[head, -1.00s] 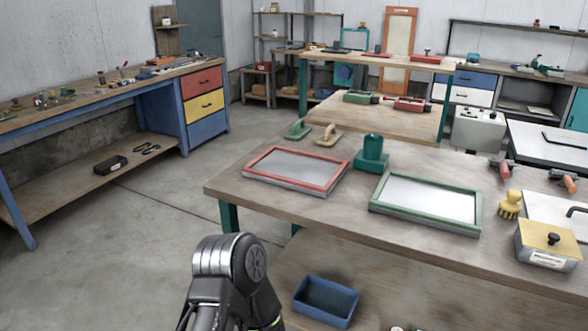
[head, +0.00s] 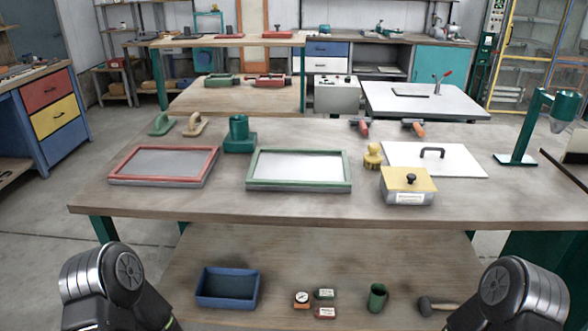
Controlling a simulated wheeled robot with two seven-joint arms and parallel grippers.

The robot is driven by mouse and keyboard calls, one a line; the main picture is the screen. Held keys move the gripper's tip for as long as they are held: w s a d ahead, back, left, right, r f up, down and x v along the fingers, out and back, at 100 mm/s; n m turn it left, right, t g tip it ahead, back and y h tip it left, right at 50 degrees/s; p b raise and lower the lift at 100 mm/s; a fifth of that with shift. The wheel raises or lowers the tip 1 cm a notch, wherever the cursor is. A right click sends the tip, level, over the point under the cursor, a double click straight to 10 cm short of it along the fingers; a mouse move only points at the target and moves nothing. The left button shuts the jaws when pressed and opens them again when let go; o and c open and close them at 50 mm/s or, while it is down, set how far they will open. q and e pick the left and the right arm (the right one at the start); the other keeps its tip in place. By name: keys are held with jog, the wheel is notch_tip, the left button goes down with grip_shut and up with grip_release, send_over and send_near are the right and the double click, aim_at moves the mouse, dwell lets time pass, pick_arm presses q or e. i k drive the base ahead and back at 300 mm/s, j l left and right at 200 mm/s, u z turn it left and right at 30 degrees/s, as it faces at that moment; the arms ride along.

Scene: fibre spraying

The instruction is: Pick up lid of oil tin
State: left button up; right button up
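A square metal tin (head: 408,199) with a pale label stands on the front workbench, right of centre, near its front edge; the label is too small to read. I take this as the oil tin. Only links of my two arms show, at the bottom left and bottom right of the head view, well below the bench top. Neither gripper is in view.
On the workbench (head: 300,211) lie a red-framed screen (head: 165,163), a green-framed screen (head: 299,169), a yellow brush (head: 372,157) and a white board (head: 455,158) with a black handle. A blue bin (head: 227,302) sits on the lower shelf. A green stand (head: 522,130) is at right.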

aim_at(395, 178)
jog(key=z, duration=1.25)
jog(key=i+l, duration=0.2)
jog(key=i, duration=0.2)
jog(key=i+l, duration=0.2)
jog(key=i, duration=0.2)
